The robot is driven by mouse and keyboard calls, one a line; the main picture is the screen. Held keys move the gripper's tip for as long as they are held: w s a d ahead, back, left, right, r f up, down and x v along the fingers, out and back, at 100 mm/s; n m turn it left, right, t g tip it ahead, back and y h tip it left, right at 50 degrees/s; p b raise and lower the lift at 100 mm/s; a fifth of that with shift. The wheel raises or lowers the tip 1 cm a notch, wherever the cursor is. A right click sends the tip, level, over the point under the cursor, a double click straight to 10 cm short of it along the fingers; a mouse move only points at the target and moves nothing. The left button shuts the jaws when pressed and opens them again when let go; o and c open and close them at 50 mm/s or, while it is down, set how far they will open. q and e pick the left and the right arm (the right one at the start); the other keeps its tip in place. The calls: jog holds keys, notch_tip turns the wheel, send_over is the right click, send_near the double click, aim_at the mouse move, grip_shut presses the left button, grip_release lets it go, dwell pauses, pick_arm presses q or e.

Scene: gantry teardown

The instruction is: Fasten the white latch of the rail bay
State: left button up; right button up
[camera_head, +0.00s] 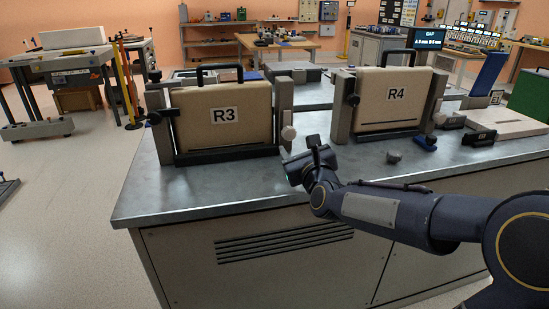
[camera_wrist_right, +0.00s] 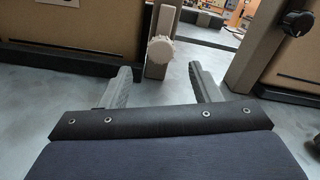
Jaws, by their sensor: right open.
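The white latch is a pale round knob (camera_head: 288,132) low on the right post of the bay holding the tan case R3 (camera_head: 226,115). In the right wrist view the knob (camera_wrist_right: 161,49) sits on its post just beyond the gap between my fingers. My right gripper (camera_head: 302,158) is open and empty, in front of the knob and slightly to its right, above the bench. Its two grey fingers (camera_wrist_right: 162,77) point toward the knob without visibly touching it. Another pale knob (camera_head: 440,118) is on the right post of the R4 bay. My left gripper is not in view.
The tan case R4 (camera_head: 388,100) stands in the bay to the right, with a black knob (camera_head: 352,100) on its left post. The bench's front left is clear.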

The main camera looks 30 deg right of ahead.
aim_at(290, 135)
jog(key=shift+w+d, duration=0.15)
jog(key=shift+w, duration=0.25)
jog(key=x, duration=0.7)
jog(key=shift+p, duration=0.3)
jog(key=c, duration=1)
